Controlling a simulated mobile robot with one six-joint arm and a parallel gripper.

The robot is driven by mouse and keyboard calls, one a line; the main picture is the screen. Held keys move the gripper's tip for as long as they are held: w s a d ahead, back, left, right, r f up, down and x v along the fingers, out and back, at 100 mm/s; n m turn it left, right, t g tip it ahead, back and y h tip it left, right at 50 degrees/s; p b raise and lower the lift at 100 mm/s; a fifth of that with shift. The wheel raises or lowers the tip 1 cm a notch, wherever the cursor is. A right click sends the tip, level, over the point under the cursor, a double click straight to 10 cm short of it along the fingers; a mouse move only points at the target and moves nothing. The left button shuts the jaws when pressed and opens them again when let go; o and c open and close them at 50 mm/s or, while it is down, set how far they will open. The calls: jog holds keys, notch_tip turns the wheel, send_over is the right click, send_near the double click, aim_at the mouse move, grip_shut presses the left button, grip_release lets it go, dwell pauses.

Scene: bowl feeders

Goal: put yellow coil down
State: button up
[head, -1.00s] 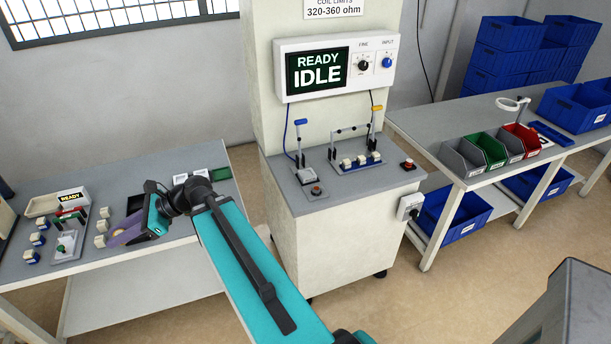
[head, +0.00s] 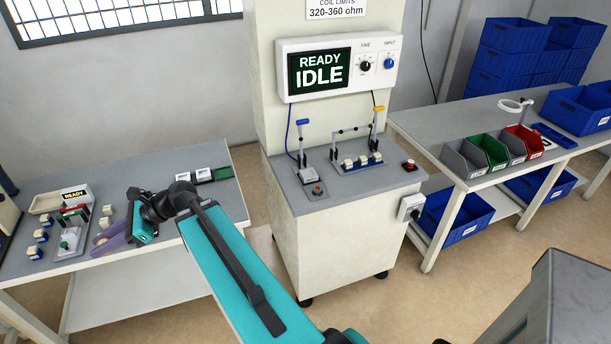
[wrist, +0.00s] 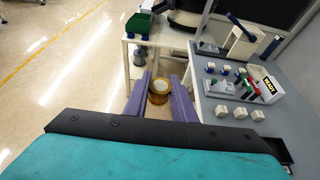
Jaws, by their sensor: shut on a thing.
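The yellow coil (wrist: 158,97), an amber ring-like piece with a pale top, is between the purple fingers of my gripper (wrist: 160,84) in the wrist view. The fingers are shut on its sides. In that view the coil shows against the floor, left of the grey tabletop's edge. In the head view my gripper (head: 108,243) is at the left table (head: 150,170), near its front edge and close to small white blocks. The coil cannot be made out in the head view.
Several small white-topped blocks (wrist: 236,112) stand on the tabletop by a READY sign (head: 75,194) and a beige tray (head: 47,202). The test machine (head: 330,235) reads IDLE. Right of it is a table with coloured bins (head: 490,150). The left table's middle has bare room.

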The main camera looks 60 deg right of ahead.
jog(key=s+d+f+m+t+h+p, duration=0.2)
jog(key=s+d+m+t+h, duration=0.15)
jog(key=d, duration=1.25)
jog(key=s+d+f+m+t+h+p, duration=0.15)
jog(key=d+m+h, duration=0.25)
jog(key=d, duration=1.2)
jog(key=s+d+f+m+h+p, duration=0.1)
jog(key=s+d+f+m+h, duration=0.1)
jog(key=s+d, duration=0.5)
jog(key=s+d+f+m+h+p, duration=0.1)
jog(key=s+d+f+m+h, duration=0.1)
jog(key=s+d, duration=0.5)
jog(key=s+d+f+m+h+p, duration=0.1)
jog(key=s+d+m+h, duration=0.2)
jog(key=s+d, duration=0.4)
jog(key=shift+s+d+f+m+h, duration=0.1)
jog(key=shift+d+f+m+h, duration=0.2)
jog(key=shift+d, duration=0.45)
jog(key=shift+s+d+f+n+h, duration=0.1)
jog(key=shift+d+h, duration=0.25)
jog(key=shift+d, duration=0.35)
jog(key=shift+w+d+f+b, duration=0.2)
jog(key=shift+b, duration=1)
jog(key=w+d+b, duration=0.1)
jog(key=b, duration=0.7)
jog(key=shift+w+d+f+b, duration=0.1)
jog(key=shift+d+b, duration=0.3)
